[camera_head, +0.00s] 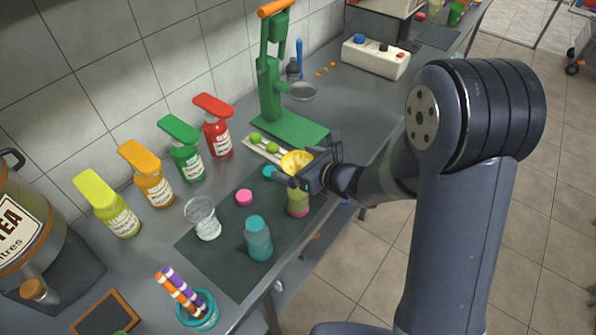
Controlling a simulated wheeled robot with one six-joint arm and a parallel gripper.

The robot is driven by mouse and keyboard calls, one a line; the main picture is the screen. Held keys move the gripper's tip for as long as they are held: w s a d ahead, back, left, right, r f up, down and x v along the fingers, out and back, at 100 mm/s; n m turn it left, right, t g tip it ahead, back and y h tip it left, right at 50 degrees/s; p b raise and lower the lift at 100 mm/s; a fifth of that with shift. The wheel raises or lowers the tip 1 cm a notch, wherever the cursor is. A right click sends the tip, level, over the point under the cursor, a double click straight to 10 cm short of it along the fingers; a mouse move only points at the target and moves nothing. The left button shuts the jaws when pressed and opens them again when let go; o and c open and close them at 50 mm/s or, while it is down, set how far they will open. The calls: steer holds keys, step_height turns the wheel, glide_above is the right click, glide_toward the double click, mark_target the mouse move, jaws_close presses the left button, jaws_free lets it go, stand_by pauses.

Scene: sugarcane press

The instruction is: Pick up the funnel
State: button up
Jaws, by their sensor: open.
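The funnel (296,161) is yellow and sits at the top of a yellow-green bottle with a pink base (298,201) on the dark mat. My gripper (291,182) reaches in from the right, its fingers at the height of the funnel's lower part and the bottle's top. The gripper is open. Its fingers and wrist hide part of the funnel and the bottle's upper part. I cannot tell whether a finger touches the funnel.
A teal bottle (258,239), a clear glass (203,218) and a pink cap (244,197) stand on the dark mat (222,262). The green press (283,126) stands behind my gripper. Several pump bottles line the wall, including a red one (217,139). A cup of striped straws (197,312) is at the front.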

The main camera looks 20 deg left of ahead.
steer(key=c, duration=1)
steer(key=shift+r, duration=0.1)
steer(key=shift+c, duration=0.2)
